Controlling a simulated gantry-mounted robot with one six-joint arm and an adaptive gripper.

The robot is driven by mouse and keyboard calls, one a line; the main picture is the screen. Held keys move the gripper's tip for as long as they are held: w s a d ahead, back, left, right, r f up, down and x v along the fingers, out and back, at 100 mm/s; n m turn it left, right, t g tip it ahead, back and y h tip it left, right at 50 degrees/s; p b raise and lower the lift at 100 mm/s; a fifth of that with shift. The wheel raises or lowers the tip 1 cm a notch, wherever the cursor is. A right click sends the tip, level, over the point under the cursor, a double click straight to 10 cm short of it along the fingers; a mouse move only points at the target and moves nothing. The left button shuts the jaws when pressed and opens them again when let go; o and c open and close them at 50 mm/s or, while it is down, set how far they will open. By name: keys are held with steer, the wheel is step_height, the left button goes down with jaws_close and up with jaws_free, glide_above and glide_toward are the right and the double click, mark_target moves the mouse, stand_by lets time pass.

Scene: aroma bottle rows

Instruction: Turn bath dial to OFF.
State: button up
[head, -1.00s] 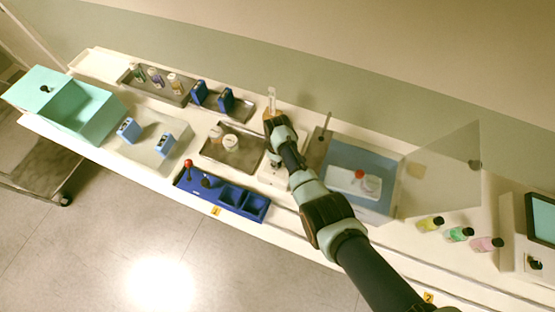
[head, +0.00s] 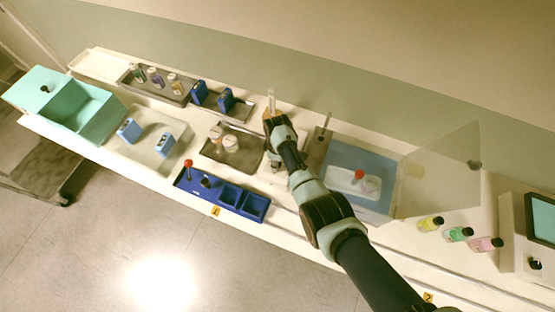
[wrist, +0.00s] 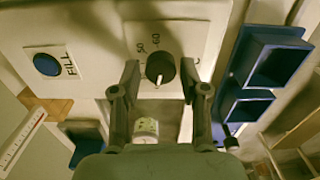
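The bath dial (wrist: 160,66) is a round black knob with a white pointer mark on a pale panel in the wrist view. Its mark points down in that picture, and the labels 50, 60 and C show around it. My gripper (wrist: 160,72) is open, with one finger on each side of the dial. A small gap seems to show beside the knob, but I cannot tell if either fingertip touches it. An OFF label cannot be made out. In the head view my gripper (head: 275,122) is over the bath unit and hides the dial.
A blue compartment rack (wrist: 275,62) lies to the right in the wrist view. A steel tray with jars (head: 234,158) stands left of my gripper, and a clear-panelled enclosure (head: 440,170) stands right.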

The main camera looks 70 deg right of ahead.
steer(key=shift+o, duration=0.6)
steer(key=shift+f, duration=0.1)
step_height(320, 180, up, 12)
stand_by(0.4)
